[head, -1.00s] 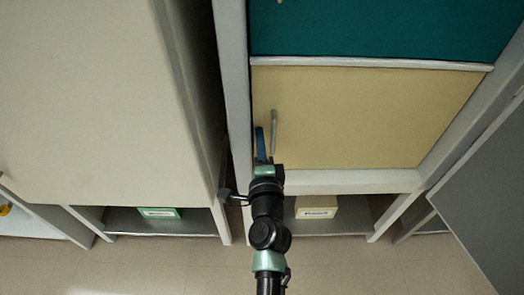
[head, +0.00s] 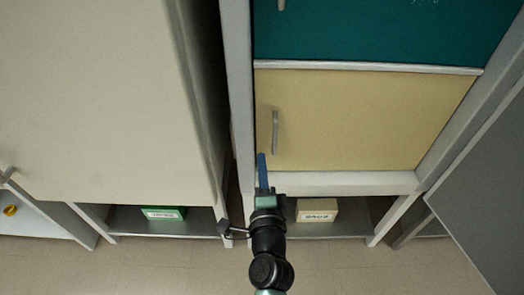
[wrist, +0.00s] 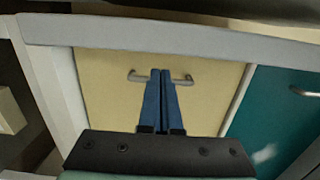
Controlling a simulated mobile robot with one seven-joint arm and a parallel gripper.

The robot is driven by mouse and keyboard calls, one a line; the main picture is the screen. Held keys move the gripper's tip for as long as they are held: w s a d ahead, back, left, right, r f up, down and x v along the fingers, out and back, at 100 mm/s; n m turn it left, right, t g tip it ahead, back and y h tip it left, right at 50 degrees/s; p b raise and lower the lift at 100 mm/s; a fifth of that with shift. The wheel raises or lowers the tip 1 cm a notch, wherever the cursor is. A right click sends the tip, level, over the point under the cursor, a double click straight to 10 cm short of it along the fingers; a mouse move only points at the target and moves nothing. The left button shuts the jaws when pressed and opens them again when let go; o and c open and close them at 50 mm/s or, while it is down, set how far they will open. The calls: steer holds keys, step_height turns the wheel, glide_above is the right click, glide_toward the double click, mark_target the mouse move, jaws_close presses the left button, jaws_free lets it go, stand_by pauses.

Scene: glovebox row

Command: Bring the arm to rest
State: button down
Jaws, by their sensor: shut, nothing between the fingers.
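My gripper (head: 262,168) has blue fingers and is shut with nothing between them. In the head view it is in front of the lower left part of the cream door (head: 370,115), below the door's grey bar handle (head: 275,132). In the wrist view the closed fingers (wrist: 160,75) point towards the same door (wrist: 105,95) and overlap the middle of its handle (wrist: 187,79). The head view shows the fingertips apart from the handle. The cream door looks closed.
A teal panel (head: 390,32) is above the cream door. A large pale cabinet (head: 90,90) stands at left, a grey panel (head: 485,190) at right. On low shelves are a green box (head: 163,213) and a labelled cream box (head: 317,210). Open floor (head: 360,270) lies in front.

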steer(key=s, duration=0.6)
steer(key=w+a+r+n+t+y, duration=0.2)
steer(key=r+n, duration=0.3)
steer(key=r, duration=0.9)
steer(key=w+a+r+n+t+y, duration=0.15)
steer(key=r+n, duration=0.45)
steer(key=r, duration=0.8)
steer(key=s+d+r+n+t+h, duration=0.25)
steer(key=s+r, duration=0.35)
steer(key=r, duration=0.6)
steer(key=s+d+r+n+t+h, duration=0.1)
steer(key=s+r+n+t+h, duration=0.2)
steer(key=s+r, duration=0.65)
step_height(320, 180, up, 34)
steer(key=w+p, duration=0.2)
steer(key=p, duration=2.9)
steer(key=shift+w+n+y+p, duration=0.3)
steer(key=shift+w+n+y, duration=0.05)
steer(key=shift+y, duration=0.05)
steer(key=shift+d, duration=0.15)
